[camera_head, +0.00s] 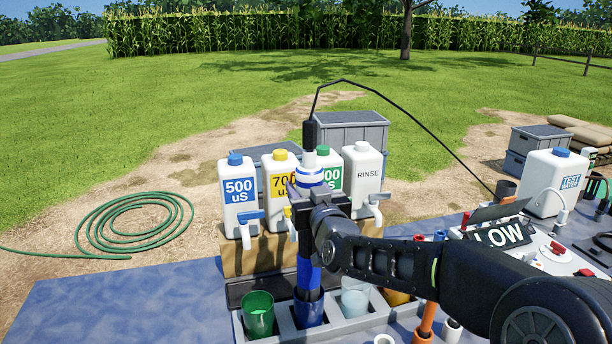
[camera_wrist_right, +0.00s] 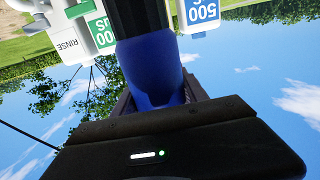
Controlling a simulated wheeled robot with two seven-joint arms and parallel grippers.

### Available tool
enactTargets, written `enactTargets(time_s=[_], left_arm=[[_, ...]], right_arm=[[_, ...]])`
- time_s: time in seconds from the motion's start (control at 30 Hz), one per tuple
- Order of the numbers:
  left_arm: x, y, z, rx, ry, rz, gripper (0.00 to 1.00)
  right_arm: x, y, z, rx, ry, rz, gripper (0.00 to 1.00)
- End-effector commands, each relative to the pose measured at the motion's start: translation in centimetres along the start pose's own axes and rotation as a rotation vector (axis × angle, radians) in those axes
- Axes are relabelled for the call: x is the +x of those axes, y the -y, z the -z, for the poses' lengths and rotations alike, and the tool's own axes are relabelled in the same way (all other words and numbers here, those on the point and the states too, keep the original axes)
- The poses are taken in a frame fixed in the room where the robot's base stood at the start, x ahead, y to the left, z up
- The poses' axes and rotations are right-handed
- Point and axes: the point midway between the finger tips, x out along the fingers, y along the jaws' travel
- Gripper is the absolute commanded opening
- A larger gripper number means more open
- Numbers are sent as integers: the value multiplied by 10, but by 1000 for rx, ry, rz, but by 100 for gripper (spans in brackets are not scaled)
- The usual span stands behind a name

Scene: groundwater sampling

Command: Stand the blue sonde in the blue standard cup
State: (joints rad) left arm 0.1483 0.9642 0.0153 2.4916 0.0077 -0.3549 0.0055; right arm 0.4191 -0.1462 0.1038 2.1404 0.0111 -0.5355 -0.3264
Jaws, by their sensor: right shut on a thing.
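The blue sonde (camera_head: 307,272) stands upright, with a white and blue upper part and a black cable from its top. My right gripper (camera_head: 312,196) is shut on it at mid-body and hides part of it. In the right wrist view the blue sonde (camera_wrist_right: 150,68) sits between the jaws (camera_wrist_right: 155,104). The blue standard cup (camera_head: 308,316) stands in the rack directly below. The sonde's dark lower end overlaps the cup's mouth; I cannot tell how far inside it is. My left gripper is not in view.
A green cup (camera_head: 258,316) is left of the blue cup, and a clear cup (camera_head: 355,300) is right. Several labelled jugs, including the 500 uS jug (camera_head: 239,196), stand behind on a wooden block (camera_head: 245,260). A meter reading LOW (camera_head: 500,236) is right. The table's left is clear.

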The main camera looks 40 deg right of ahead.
Motion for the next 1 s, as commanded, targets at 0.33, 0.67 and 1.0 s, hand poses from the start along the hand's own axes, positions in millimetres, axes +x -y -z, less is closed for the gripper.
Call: enactTargets(time_s=[0.33,0.67,1.0], left_arm=[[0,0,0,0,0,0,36],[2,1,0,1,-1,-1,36],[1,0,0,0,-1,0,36]], right_arm=[[0,0,2,-1,-15,0,0],[0,0,-5,0,-3,0,67],[0,0,-4,0,-3,0,72]])
